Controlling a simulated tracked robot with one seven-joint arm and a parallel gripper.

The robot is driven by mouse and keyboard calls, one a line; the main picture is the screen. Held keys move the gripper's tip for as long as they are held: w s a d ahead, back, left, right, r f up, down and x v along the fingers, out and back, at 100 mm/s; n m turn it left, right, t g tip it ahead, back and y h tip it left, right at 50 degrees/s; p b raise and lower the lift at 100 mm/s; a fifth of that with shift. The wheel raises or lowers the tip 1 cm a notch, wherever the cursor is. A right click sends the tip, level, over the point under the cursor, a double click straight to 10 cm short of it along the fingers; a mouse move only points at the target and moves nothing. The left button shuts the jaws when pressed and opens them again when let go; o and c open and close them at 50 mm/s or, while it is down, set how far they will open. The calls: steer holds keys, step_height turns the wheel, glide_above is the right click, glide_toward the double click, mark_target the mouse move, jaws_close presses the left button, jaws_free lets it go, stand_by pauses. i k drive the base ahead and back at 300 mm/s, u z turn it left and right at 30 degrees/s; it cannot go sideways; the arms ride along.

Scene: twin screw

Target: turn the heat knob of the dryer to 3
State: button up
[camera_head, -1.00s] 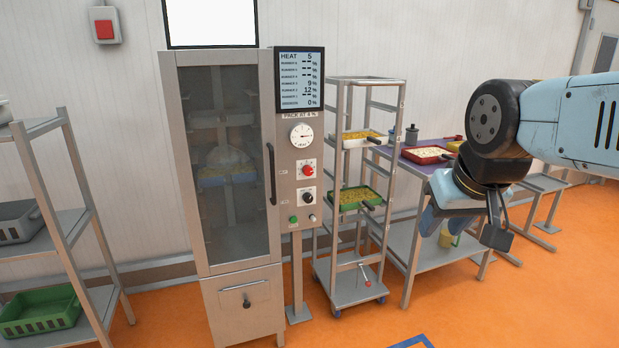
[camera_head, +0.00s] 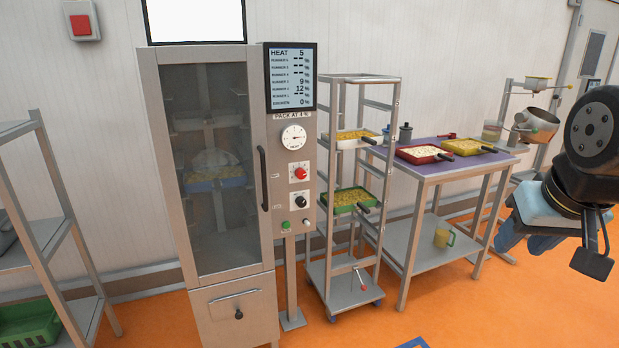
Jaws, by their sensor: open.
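The dryer (camera_head: 152,180) is a tall grey cabinet with a glass door, shut, and a control panel on its right side. Its screen (camera_head: 290,78) reads HEAT 5. Below a round white dial gauge (camera_head: 293,137) are a red knob (camera_head: 299,173) and a black knob (camera_head: 300,201). Their small labels are too blurred to read, so I cannot tell which is the heat knob. My gripper (camera_head: 522,232) is at the right edge, well apart from the panel, open and empty; its blue fingers point down and left.
A wheeled rack (camera_head: 334,268) with trays stands just right of the panel. A purple-topped table (camera_head: 440,172) with trays is behind it. A grey shelf (camera_head: 45,215) is at left.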

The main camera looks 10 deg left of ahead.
mark_target(300, 173)
steer(key=z, duration=0.1)
steer(key=i, duration=1)
steer(key=u, duration=0.1)
